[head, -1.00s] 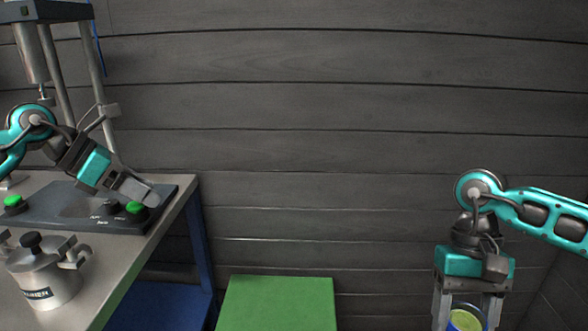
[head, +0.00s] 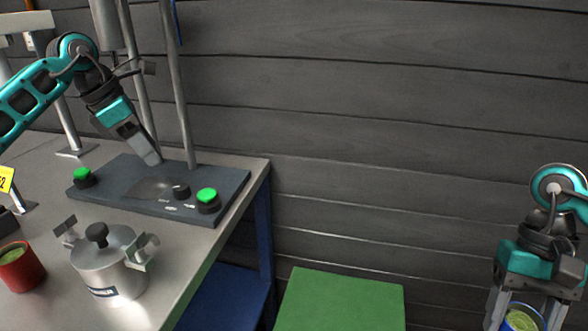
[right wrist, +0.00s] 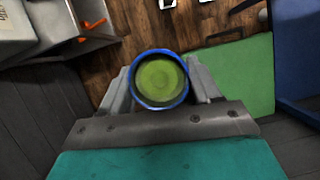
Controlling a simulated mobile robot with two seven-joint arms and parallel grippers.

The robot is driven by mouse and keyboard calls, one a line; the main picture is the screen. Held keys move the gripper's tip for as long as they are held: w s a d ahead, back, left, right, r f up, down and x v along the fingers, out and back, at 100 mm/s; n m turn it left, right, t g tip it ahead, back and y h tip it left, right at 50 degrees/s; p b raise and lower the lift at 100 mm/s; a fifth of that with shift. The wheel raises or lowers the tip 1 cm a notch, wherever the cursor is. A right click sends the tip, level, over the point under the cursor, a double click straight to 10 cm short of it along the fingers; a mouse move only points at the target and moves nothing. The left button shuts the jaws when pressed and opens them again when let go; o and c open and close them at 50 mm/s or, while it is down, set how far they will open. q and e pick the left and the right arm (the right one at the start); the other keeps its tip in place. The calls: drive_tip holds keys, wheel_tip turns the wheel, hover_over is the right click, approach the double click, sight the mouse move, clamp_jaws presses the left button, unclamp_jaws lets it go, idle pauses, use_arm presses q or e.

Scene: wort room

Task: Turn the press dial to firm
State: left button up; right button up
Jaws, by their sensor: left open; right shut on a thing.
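The press dial (head: 181,191) is a small dark knob on the dark control panel (head: 125,186), between two green buttons. Its small white labels are too small to read. My left gripper (head: 152,160) is open and empty, tilted down over the back edge of the panel, a little behind and left of the dial and apart from it. My right gripper (head: 524,310) hangs at the lower right, shut on a blue cup (head: 508,320) with green contents. In the right wrist view the cup (right wrist: 136,83) sits upright between the fingers.
A lidded metal pot (head: 108,270) and a red cup (head: 18,268) stand in front of the panel on the metal table (head: 190,245). The green button (head: 207,197) is right of the dial. Press posts (head: 178,90) rise behind. A green block (head: 340,300) stands right of the table.

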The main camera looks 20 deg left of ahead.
sight(181, 186)
use_arm(q)
drive_tip(key=b+x, duration=0.1)
drive_tip(key=x, duration=0.9)
drive_tip(key=shift+d+f, duration=0.15)
drive_tip(key=shift+f, duration=0.2)
use_arm(e)
drive_tip(key=shift+f, duration=0.6)
use_arm(q)
drive_tip(key=shift+c, duration=0.3)
drive_tip(key=c, duration=1)
drive_tip(key=shift+o, duration=0.2)
